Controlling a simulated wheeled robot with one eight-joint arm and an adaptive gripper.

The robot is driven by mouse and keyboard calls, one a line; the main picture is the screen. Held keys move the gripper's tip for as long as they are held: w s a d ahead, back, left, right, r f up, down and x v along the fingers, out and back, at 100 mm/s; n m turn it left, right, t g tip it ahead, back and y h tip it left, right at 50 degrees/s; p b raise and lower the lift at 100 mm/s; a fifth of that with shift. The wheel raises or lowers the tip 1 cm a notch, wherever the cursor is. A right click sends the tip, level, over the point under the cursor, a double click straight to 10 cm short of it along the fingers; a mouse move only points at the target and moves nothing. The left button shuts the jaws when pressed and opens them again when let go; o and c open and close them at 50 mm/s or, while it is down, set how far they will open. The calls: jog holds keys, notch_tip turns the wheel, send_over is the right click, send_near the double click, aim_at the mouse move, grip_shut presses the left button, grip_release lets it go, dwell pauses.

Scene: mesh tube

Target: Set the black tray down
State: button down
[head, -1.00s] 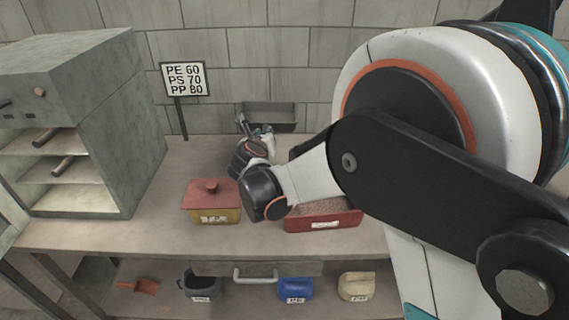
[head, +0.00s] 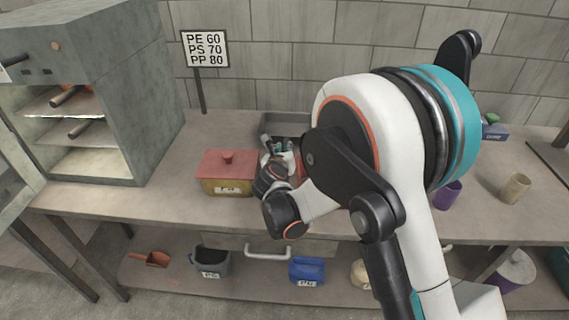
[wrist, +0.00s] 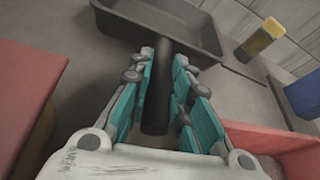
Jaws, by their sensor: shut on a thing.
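The black tray (head: 285,121) is a shallow dark pan near the back of the bench, by the wall. In the wrist view the tray (wrist: 190,22) lies beyond the fingertips, roughly level, with its bar handle (wrist: 158,95) running back towards me. My gripper (wrist: 164,60) is shut on that handle, one teal finger on each side. In the head view my gripper (head: 276,146) is small and partly hidden by my arm. I cannot tell whether the tray's underside touches the bench.
A yellow box with a red lid (head: 227,173) stands just left of my wrist. A red bin of granules (wrist: 270,140) is close on the right. A yellow container (wrist: 262,38) and a blue one (wrist: 304,100) stand farther right. An oven-like cabinet (head: 95,90) is at the left.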

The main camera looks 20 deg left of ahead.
notch_tip(320, 180, down, 4)
jog(key=shift+f+b, duration=0.1)
jog(key=shift+b, duration=0.65)
jog(key=c, duration=1.8)
grip_release()
jog(key=shift+o, duration=0.2)
jog(key=shift+r, duration=0.2)
jog(key=p+v, duration=0.3)
jog(key=v, duration=0.9)
